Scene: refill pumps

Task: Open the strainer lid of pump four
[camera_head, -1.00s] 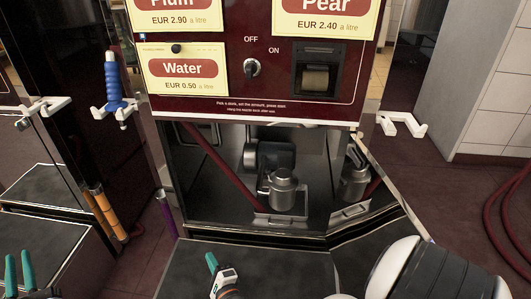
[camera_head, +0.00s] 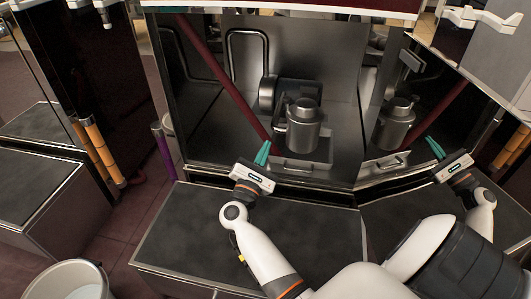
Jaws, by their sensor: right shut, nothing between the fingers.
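A metal strainer pot (camera_head: 303,138) stands in the open lower compartment of the pump. Its round lid (camera_head: 304,104) sits on top and looks closed. My right gripper (camera_head: 263,153) has teal fingertips that are together, with nothing between them. It is just left of and in front of the strainer, near the compartment's front edge, apart from the pot. The mirror-like panel at the right shows a reflection of the strainer (camera_head: 395,125) and of my right gripper. My left gripper is not in view. No pump number can be read.
A dark red pipe (camera_head: 222,85) slants down inside the compartment, left of the strainer. A small drawer-like handle (camera_head: 300,167) is below the pot. A dark plinth (camera_head: 190,225) lies in front. A white bucket (camera_head: 75,282) stands at the lower left. Orange pipes (camera_head: 98,150) stand at the left.

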